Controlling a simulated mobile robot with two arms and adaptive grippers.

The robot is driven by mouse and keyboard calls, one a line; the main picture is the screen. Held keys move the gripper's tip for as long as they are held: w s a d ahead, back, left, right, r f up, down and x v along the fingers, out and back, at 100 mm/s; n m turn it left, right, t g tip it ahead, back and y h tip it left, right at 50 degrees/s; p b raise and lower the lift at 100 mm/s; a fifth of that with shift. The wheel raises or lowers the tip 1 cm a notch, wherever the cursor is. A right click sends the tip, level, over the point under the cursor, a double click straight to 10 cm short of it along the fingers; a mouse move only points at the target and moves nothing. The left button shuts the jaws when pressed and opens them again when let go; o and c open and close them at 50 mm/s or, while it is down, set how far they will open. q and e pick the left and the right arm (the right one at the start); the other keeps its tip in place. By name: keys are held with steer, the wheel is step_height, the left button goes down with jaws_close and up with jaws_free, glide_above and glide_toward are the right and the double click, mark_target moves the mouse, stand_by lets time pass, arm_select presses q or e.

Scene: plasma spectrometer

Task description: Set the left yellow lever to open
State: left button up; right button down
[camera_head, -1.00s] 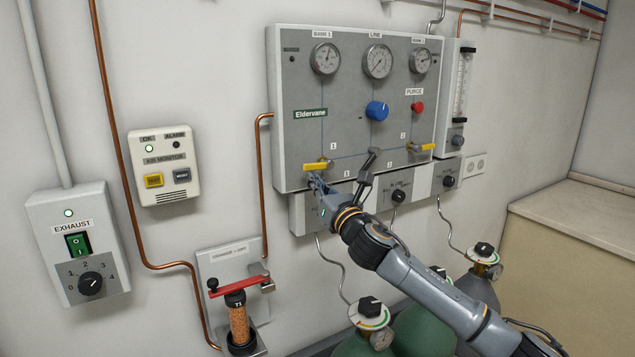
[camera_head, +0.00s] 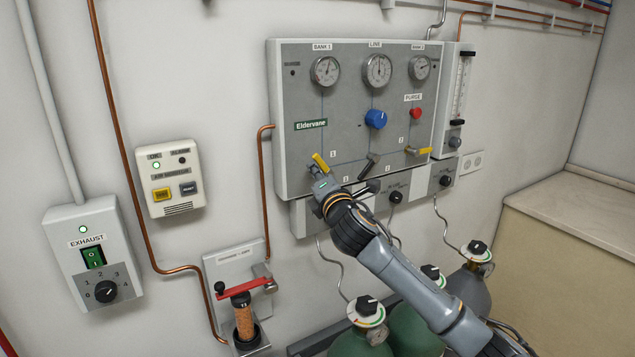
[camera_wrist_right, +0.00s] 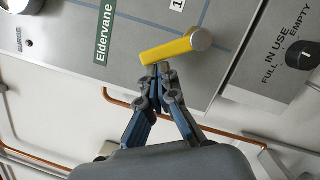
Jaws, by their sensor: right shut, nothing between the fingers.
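The left yellow lever (camera_head: 320,162) sits low on the left of the grey gas panel (camera_head: 300,90). Its yellow handle is tilted, with the upper end to the left. My right gripper (camera_head: 318,181) is at the panel just below the handle, shut and empty. In the right wrist view the lever (camera_wrist_right: 172,49) lies just beyond the closed fingertips (camera_wrist_right: 159,70). The tips are at or very near the handle; I cannot tell whether they touch. My left gripper is not in view.
A second yellow lever (camera_head: 420,151) is at the panel's lower right. Gas cylinders (camera_head: 408,335) stand below. The wall left of the panel holds an air monitor (camera_head: 170,178).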

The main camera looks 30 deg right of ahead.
steer(key=r+m+p, duration=0.1)
steer(key=m, duration=0.1)
steer(key=d+r+m+g+p, duration=0.1)
steer(key=m+p, duration=0.1)
steer(key=shift+d, duration=0.2)
steer(key=shift+d+r+p, duration=0.3)
steer(key=shift+d+p, duration=0.15)
steer(key=shift+p, duration=0.25)
steer(key=shift+d, duration=0.1)
